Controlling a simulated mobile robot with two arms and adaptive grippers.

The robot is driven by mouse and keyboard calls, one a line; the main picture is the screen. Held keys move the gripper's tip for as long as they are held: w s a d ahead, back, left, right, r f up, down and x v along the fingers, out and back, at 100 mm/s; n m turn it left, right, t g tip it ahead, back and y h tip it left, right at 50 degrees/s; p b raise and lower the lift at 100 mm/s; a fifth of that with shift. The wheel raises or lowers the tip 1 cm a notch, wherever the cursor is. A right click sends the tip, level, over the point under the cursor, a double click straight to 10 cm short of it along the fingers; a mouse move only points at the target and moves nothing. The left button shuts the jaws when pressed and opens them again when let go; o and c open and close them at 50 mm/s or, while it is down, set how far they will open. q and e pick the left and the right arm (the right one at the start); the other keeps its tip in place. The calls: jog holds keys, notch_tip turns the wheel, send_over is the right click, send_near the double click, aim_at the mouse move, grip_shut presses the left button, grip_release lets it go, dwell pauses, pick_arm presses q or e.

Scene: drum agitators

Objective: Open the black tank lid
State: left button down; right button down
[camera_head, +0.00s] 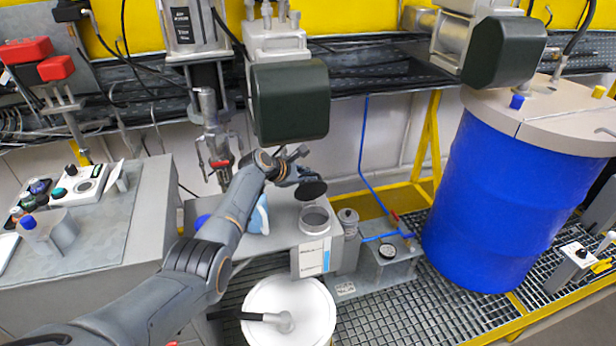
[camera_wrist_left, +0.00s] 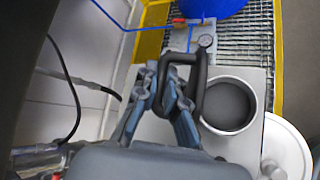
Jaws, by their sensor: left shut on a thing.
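My left gripper (camera_head: 287,168) is shut on the black tank lid (camera_head: 312,190), a dark round disc. The lid is tilted and held above and just behind the small tank. The tank's round mouth (camera_head: 315,217) shows uncovered in the head view, with a light rim and grey inside. In the left wrist view, the fingers of my left gripper (camera_wrist_left: 168,92) close around the lid's black loop handle (camera_wrist_left: 198,80). The open tank mouth (camera_wrist_left: 228,104) is just right of the handle there. My right gripper is not in view.
A white round container (camera_head: 305,300) stands in front of the tank. A dark motor housing (camera_head: 290,100) hangs above the gripper. A large blue drum (camera_head: 500,190) stands at right. A pressure gauge box (camera_head: 385,262) and blue pipe (camera_head: 362,150) are right of the tank.

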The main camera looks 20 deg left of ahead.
pick_arm(q)
jog(key=shift+a, duration=0.1)
jog(key=c, duration=1.7)
grip_release()
jog(key=shift+s, duration=0.1)
jog(key=shift+v, duration=5.9)
jog(key=shift+r, duration=0.2)
